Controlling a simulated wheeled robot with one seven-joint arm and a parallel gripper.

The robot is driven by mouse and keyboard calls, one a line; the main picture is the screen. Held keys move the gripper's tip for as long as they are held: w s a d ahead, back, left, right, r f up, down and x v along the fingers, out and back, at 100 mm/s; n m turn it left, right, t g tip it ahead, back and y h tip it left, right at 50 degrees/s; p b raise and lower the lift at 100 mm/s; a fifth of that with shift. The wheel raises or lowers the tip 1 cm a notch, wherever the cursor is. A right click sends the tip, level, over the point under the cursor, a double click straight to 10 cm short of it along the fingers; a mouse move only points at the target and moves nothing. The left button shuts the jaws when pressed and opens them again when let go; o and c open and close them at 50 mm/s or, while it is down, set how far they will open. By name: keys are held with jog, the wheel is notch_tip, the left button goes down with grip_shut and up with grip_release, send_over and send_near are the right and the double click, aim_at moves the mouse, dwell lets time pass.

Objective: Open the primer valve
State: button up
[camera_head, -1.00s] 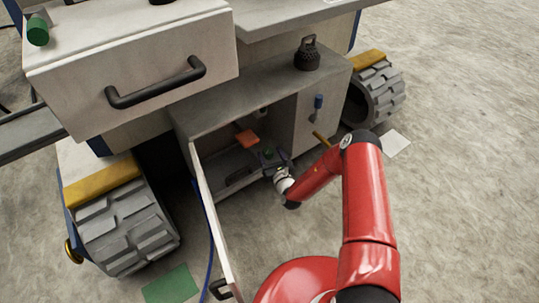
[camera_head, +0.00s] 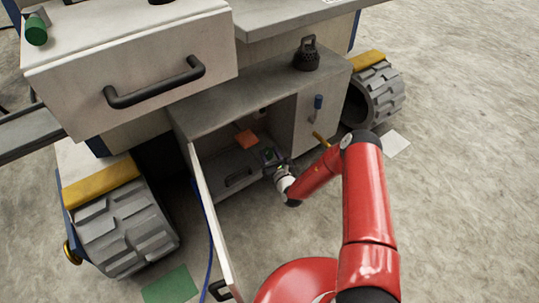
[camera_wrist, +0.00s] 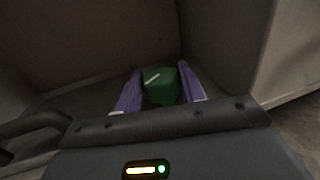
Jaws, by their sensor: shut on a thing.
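A green knob with a white line on it (camera_wrist: 160,87), which looks like the primer valve, sits between the two purple fingers of my gripper (camera_wrist: 160,76) in the wrist view. My gripper is shut on it, one finger on each side. In the head view my gripper (camera_head: 269,157) reaches into the low open cabinet (camera_head: 221,113). The knob is small there and mostly hidden by the fingers. The knob's base is hidden in the wrist view.
The cabinet door (camera_head: 213,213) stands open left of my arm. Inside are an orange piece (camera_head: 246,138) and a dark handle (camera_head: 238,178). A black weight (camera_head: 306,57) stands on top.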

jog(key=n+g+y+b, duration=0.2)
jog(key=y, duration=0.1)
jog(key=n+g+y+b, duration=0.1)
jog(key=y, duration=0.1)
jog(key=shift+w+d+f+n, duration=0.1)
jog(key=shift+d+f+n, duration=0.2)
jog(key=shift+n, duration=0.1)
jog(key=shift+r+n+g+y+b, duration=0.2)
jog(key=shift+n+g+y+b, duration=0.7)
jog(key=shift+g+y, duration=0.15)
jog(key=shift+w, duration=0.1)
jog(key=o, duration=1)
jog(key=shift+d, duration=0.1)
jog(key=p+v, duration=0.1)
jog(key=v, duration=0.6)
jog(key=shift+s+d, duration=0.25)
